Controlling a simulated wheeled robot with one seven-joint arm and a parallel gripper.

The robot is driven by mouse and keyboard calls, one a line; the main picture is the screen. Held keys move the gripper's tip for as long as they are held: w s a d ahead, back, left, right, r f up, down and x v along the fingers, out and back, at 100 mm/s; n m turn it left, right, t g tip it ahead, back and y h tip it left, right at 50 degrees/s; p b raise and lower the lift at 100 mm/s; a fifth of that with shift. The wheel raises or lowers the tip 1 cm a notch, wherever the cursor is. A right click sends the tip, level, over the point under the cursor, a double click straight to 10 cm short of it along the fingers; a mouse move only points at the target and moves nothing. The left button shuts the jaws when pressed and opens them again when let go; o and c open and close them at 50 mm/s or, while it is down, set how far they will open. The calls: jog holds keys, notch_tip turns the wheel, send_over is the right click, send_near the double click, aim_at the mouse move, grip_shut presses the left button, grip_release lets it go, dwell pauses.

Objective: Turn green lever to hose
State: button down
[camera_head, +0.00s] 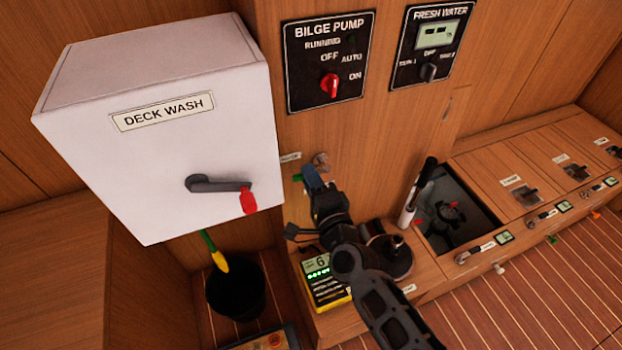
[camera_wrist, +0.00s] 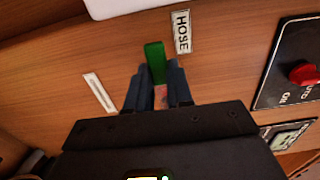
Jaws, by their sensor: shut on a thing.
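The green lever (camera_wrist: 154,62) sticks out from between the blue fingers of my gripper (camera_wrist: 155,85) in the wrist view. My gripper is shut on it. The white HOSE label (camera_wrist: 181,32) is just right of the lever's free end, apart from it. A pinkish part shows between the fingers below the lever, mostly hidden. In the head view my gripper (camera_head: 309,174) is at the wood panel right of the deck wash cabinet, and only a small bit of the green lever (camera_head: 297,177) shows beside it.
The white deck wash cabinet (camera_head: 160,140), with a grey handle (camera_head: 218,185), stands close left. The bilge pump panel (camera_head: 328,62) and fresh water panel (camera_head: 432,45) are above. A second white label (camera_wrist: 99,92) is left of my gripper. A dark bucket (camera_head: 236,290) is below.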

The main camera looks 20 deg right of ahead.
dwell(0.3)
jog(key=c, duration=1)
grip_release()
jog(key=s+b, duration=0.1)
jog(key=s, duration=0.6)
jog(key=shift+s, duration=0.4)
